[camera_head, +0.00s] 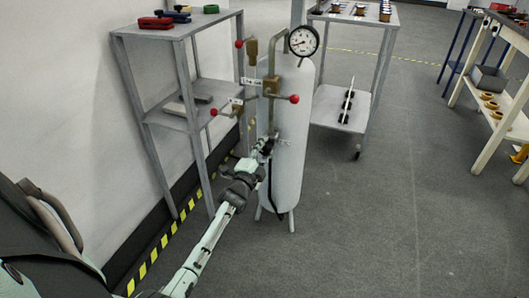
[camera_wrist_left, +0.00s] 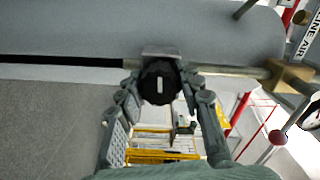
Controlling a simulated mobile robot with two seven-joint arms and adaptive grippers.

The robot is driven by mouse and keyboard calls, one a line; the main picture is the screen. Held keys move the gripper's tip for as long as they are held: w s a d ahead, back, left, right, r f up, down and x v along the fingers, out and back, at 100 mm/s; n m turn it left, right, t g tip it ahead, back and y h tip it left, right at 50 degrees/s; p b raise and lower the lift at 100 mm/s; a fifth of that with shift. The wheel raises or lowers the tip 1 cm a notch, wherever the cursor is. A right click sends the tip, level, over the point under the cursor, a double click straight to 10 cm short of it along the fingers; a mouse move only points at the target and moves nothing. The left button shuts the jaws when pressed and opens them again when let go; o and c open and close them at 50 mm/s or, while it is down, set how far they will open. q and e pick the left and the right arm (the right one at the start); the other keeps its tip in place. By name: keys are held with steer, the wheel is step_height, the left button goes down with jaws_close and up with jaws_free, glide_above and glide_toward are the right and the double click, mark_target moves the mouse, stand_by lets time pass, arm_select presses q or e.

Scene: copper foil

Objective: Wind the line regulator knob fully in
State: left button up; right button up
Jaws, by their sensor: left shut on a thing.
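The line regulator knob (camera_wrist_left: 158,82) is a dark round knob with a white mark on its face, on a pipe beside the tank. My left gripper (camera_wrist_left: 160,84) is shut on it, one finger at each side. In the head view my left gripper (camera_head: 266,146) reaches the front of the upright white tank (camera_head: 290,165), and it hides most of the knob there. The mark stands roughly upright in the wrist view. How far in the knob is wound cannot be told. My right gripper is not in view.
A dial gauge (camera_head: 303,41) tops the pipework. Red-ball valve levers (camera_head: 294,99) stick out near my wrist. A grey shelf (camera_head: 172,120) stands left of the tank, a wheeled rack (camera_head: 335,108) behind right. Floor to the right is clear.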

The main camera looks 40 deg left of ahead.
arm_select(q)
steer(key=m+b, duration=0.5)
steer(key=m, duration=0.4)
steer(key=shift+f, duration=0.1)
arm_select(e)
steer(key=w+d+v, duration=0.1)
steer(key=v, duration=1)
arm_select(q)
steer(key=shift+m, duration=0.5)
steer(key=shift+m+b, duration=0.3)
steer(key=shift+m, duration=0.3)
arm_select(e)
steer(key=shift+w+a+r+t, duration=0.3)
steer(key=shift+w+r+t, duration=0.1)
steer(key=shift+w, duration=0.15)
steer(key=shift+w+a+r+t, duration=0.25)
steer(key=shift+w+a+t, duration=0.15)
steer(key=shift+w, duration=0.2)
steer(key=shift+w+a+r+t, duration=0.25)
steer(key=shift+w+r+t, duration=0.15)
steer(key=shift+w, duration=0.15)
arm_select(q)
steer(key=o, duration=1.1)
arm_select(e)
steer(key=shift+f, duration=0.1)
arm_select(q)
steer(key=shift+o, duration=0.2)
steer(key=v, duration=1.2)
